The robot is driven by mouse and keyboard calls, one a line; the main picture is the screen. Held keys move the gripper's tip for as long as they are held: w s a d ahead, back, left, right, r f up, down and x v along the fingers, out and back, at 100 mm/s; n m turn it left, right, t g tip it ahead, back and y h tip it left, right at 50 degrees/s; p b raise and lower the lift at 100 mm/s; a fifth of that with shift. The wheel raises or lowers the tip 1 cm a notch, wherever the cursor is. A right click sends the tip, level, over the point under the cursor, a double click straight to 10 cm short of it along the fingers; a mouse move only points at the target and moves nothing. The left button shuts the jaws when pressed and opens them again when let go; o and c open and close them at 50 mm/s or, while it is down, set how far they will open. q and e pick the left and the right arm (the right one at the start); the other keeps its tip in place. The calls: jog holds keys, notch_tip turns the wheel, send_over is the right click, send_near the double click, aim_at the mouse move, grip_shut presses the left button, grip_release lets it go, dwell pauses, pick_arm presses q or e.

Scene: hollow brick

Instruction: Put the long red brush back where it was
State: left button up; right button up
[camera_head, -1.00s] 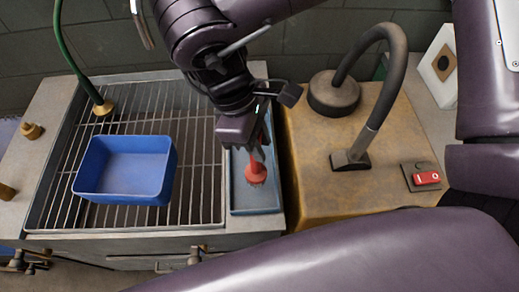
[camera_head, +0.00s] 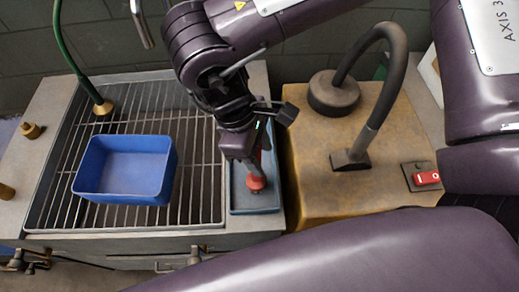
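The long red brush (camera_head: 256,183) is upright or nearly so over the narrow blue-grey tray (camera_head: 241,203), with its wide red end low. I cannot tell whether that end touches the tray floor. My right gripper (camera_head: 257,154) is shut on the brush's handle from above; the gripper body and wrist hide most of the handle and the far part of the tray. My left gripper is out of view.
A blue bin (camera_head: 125,196) stands on the wire grate (camera_head: 200,190) left of the tray. Right of the tray is a tan block (camera_head: 310,190) with a black curved hose (camera_head: 393,95) and a red switch (camera_head: 426,178). A green hose (camera_head: 75,60) rises at the back left.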

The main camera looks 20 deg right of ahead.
jog(key=shift+r, duration=0.15)
jog(key=v, duration=1.2)
jog(key=shift+s, duration=0.15)
